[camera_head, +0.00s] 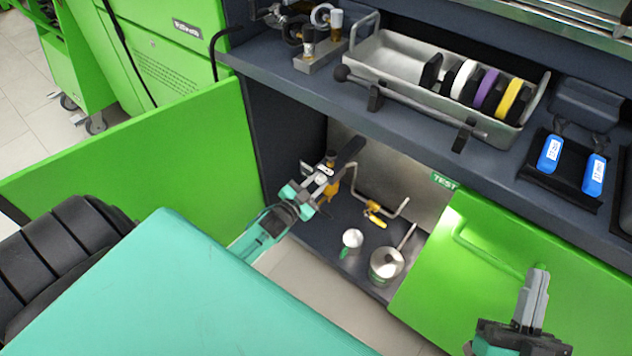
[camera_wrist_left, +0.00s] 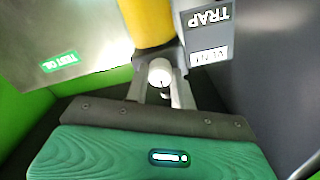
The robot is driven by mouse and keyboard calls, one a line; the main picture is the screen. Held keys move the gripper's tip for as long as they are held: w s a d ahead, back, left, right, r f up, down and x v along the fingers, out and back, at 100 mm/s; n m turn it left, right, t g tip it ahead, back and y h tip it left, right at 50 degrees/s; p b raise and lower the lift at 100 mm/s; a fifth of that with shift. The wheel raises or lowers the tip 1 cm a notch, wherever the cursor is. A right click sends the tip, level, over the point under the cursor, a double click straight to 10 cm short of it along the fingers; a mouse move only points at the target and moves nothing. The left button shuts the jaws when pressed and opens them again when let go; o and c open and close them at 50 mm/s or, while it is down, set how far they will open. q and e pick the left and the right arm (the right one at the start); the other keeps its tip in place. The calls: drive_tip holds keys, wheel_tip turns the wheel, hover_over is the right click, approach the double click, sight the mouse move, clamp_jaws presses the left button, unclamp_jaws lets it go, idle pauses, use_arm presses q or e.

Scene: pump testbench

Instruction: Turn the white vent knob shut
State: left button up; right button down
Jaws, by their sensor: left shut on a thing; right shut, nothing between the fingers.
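The white vent knob (camera_wrist_left: 160,71) sits below a yellow cylinder (camera_wrist_left: 147,22), beside labels reading TRAP (camera_wrist_left: 208,15) and VENT (camera_wrist_left: 208,57). My left gripper (camera_head: 324,178) reaches into the open cabinet under the bench. In the left wrist view its fingers (camera_wrist_left: 163,88) are shut on the knob, one on each side. In the head view the knob cannot be made out clearly behind the gripper. My right gripper (camera_head: 531,299) is shut and empty, in front of the green door at the lower right.
The open green doors (camera_head: 140,165) and (camera_head: 535,255) flank the cabinet. Inside are a pipe with a yellow-handled valve (camera_head: 375,209), a small white-topped item (camera_head: 352,238) and a metal pot (camera_head: 386,263). Above, a tray (camera_head: 395,60) with coloured discs stands on the bench.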

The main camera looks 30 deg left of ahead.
drive_tip(key=shift+f, duration=0.2)
use_arm(q)
drive_tip(key=o, duration=1)
use_arm(e)
drive_tip(key=shift+a, duration=0.1)
use_arm(q)
drive_tip(key=shift+s, duration=0.1)
drive_tip(key=shift+s, duration=0.35)
drive_tip(key=s+a+p, duration=0.1)
drive_tip(key=s+p, duration=0.1)
drive_tip(key=s, duration=1.1)
drive_tip(key=shift+p, duration=0.4)
use_arm(e)
drive_tip(key=s+a+f+g, duration=0.1)
drive_tip(key=a+f+g, duration=0.2)
drive_tip(key=f+g, duration=0.5)
drive_tip(key=shift+s+a+f+h, duration=0.2)
drive_tip(key=shift+s+f+h, duration=0.15)
drive_tip(key=shift+f, duration=1.65)
